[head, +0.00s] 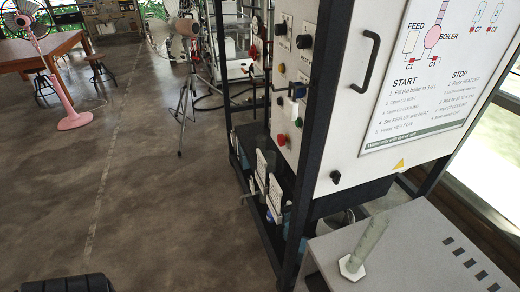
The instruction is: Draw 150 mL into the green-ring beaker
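I see no beaker with a green ring that I can make out. A clear graduated cylinder (369,242) with a white six-sided base stands upright on the grey table at the lower right. I cannot tell whether it holds liquid. The black-framed rig with its white panel (345,90) fills the middle right; its sign mentions a feed, a boiler and cocks. Small white-tagged fittings (275,200) sit low on the rig's left side, too small to read.
The grey table (425,262) has a row of dark slots and much bare top. A pink fan (75,118), a wooden table (40,48) and a tripod (186,100) stand further back. The concrete floor (120,180) left of the rig is clear.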

